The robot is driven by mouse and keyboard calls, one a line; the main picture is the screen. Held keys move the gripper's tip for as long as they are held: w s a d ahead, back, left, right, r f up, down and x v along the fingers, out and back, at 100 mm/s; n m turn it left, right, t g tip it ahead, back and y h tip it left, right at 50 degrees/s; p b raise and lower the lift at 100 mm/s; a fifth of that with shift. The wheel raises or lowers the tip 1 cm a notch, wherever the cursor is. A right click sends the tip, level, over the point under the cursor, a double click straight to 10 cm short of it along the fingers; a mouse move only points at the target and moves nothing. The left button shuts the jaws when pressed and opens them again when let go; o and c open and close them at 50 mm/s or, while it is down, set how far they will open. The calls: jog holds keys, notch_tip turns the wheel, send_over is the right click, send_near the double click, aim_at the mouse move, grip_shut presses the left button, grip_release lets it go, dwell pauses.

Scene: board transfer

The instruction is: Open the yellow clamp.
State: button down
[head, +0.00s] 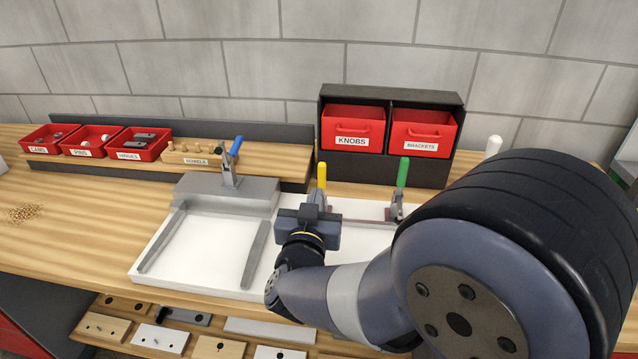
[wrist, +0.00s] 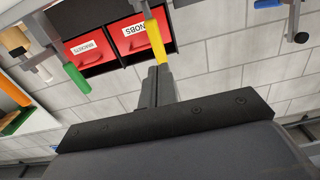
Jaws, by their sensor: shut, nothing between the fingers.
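The yellow clamp (head: 322,175) stands behind my gripper in the head view, its handle pointing up. Its lower part is mostly hidden by my gripper. In the wrist view its yellow handle (wrist: 155,40) lies just beyond my fingertips; I cannot tell whether they touch. My gripper (head: 310,208) is in front of the clamp, over the white board (head: 205,255). Its fingers (wrist: 158,72) are shut with nothing between them.
A green clamp (head: 402,174) stands to the right and a blue-handled clamp (head: 234,150) to the left. A white handle (head: 493,146) shows farther right. Red KNOBS (head: 352,128) and BRACKETS (head: 422,132) bins stand behind. Small red bins (head: 140,146) sit at the back left.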

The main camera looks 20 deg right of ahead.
aim_at(321, 174)
jog(key=shift+x, duration=2.6)
jog(key=shift+r+p, duration=0.15)
jog(key=shift+p, duration=0.4)
